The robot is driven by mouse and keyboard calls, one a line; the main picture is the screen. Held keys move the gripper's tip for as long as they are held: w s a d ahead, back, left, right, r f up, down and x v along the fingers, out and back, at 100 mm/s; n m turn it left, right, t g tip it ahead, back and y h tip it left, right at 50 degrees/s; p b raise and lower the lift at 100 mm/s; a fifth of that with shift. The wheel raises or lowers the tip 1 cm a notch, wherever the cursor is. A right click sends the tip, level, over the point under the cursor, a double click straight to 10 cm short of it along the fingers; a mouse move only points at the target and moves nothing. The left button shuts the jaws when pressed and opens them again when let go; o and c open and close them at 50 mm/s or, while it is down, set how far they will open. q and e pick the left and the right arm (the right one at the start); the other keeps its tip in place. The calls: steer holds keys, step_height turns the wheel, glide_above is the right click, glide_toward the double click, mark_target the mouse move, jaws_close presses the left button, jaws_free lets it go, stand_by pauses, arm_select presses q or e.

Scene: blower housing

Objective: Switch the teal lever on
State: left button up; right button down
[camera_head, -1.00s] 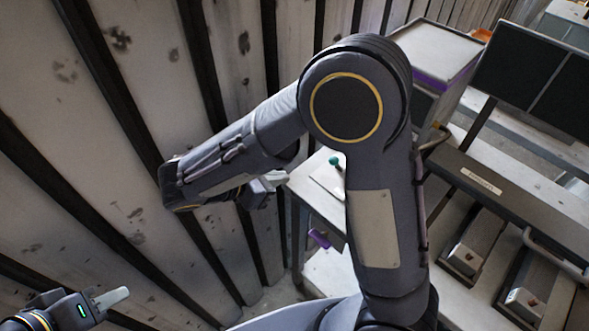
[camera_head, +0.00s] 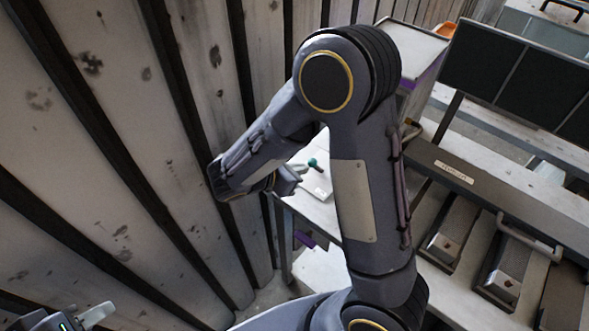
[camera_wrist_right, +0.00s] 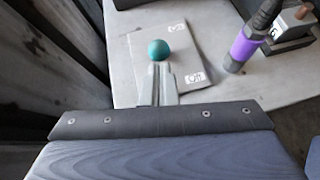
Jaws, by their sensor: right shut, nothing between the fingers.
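The teal lever shows as a round teal knob (camera_head: 312,163) on a pale plate (camera_head: 319,188) at the near end of the table. In the right wrist view the knob (camera_wrist_right: 158,49) stands just beyond my right fingertips, over the labelled plate (camera_wrist_right: 190,68). My right gripper (camera_head: 297,169) is just left of the knob in the head view. Its fingers (camera_wrist_right: 157,68) are shut and empty. I cannot tell whether they touch the lever, and its stem is hidden. My left gripper (camera_head: 104,311) is at the lower left, far from the lever, partly cut off.
A corrugated wall (camera_head: 120,150) stands close on the left. A bench with dark metal blocks (camera_head: 449,241) and dark panels (camera_head: 515,75) fill the right. The tabletop (camera_wrist_right: 120,65) around the plate is mostly bare.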

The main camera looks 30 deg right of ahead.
steer(key=shift+r, duration=0.1)
steer(key=shift+w+d+r+y+p, duration=0.1)
steer(key=shift+d+r+y+p, duration=0.15)
steer(key=shift+y+p, duration=0.2)
steer(key=shift+w+d+r+g+y+p, duration=0.15)
steer(key=shift+d+r+g+y+p, duration=0.2)
steer(key=shift+p, duration=0.2)
steer(key=w+d+r, duration=0.1)
steer(key=w+d, duration=0.2)
steer(key=d, duration=0.5)
steer(key=shift+w+d+r+p, duration=0.25)
steer(key=shift+r+p, duration=0.15)
steer(key=shift+p, duration=0.05)
stand_by(0.5)
